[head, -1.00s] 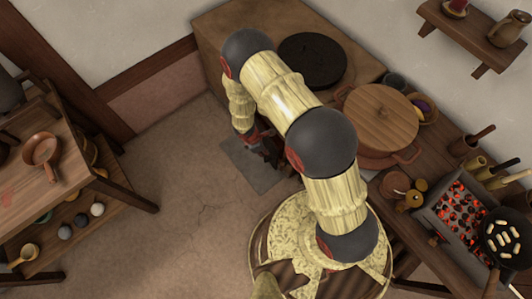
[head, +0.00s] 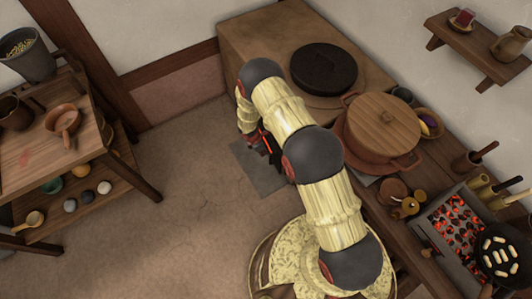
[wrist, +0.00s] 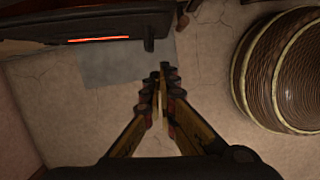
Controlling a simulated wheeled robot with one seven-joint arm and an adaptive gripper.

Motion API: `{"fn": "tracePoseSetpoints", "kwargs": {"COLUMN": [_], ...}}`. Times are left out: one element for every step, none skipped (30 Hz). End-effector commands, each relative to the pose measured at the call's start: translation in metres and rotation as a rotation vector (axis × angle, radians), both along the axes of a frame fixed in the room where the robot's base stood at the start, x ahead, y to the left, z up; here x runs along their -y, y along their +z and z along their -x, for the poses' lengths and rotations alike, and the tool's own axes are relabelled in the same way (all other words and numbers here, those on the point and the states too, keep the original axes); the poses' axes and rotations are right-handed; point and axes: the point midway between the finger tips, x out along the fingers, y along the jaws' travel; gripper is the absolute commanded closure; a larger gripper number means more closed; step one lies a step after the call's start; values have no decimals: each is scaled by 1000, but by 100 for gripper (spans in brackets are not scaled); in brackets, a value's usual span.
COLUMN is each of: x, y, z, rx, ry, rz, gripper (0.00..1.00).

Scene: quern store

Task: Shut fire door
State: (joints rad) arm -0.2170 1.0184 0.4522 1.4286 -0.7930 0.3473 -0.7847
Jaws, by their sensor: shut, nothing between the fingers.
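The fire door appears to be the dark panel (wrist: 45,27) across the top left of the wrist view. A glowing orange slit shows along it, and a small dark stub, perhaps its handle, sticks out at its right end. How far the door stands open I cannot tell. My gripper (wrist: 165,68) is shut and empty, its tips just below and right of the stub, apparently apart from it. In the head view the stove (head: 245,60) stands at the back, and my arm hides most of its front, the door and my gripper.
A grey slab (head: 256,168) lies on the floor before the stove. A black lid (head: 323,68) and a lidded pot (head: 382,122) sit along the top and counter. Glowing coals (head: 455,225) and a pan (head: 500,255) are at right. A wooden shelf table (head: 85,150) stands left; floor between is clear.

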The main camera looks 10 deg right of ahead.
Motion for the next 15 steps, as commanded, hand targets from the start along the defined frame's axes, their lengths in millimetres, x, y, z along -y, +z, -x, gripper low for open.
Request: {"fn": "tracePoseSetpoints", "kwargs": {"x": [3, 4, 6, 7, 9, 10, 12, 13, 15, 17, 18, 20, 27, 32, 37], "y": [-13, -20, -27, -33, -39, -47, -53, -59, -66, -71, -77, -83, -79, -78, -78], "z": [0, 0, 0, -1, -1, -1, -2, -2, -2, -2, -3, -3, -6, -7, -8], "rx": [0, -1, -1, -1, -2, -1, -1, -2, -2, -2, -1, -1, 2, 1, 1], "ry": [-2, -2, -1, 0, 0, 0, -1, -1, -1, -1, -2, -2, -6, -5, -4], "rz": [0, 0, 0, 0, 0, 0, 0, 0, 0, 0, 0, 0, 0, 0, 0], "gripper": [100, 100, 100, 100, 100, 100, 100, 100, 100, 100, 100, 100, 100, 100, 100]}}
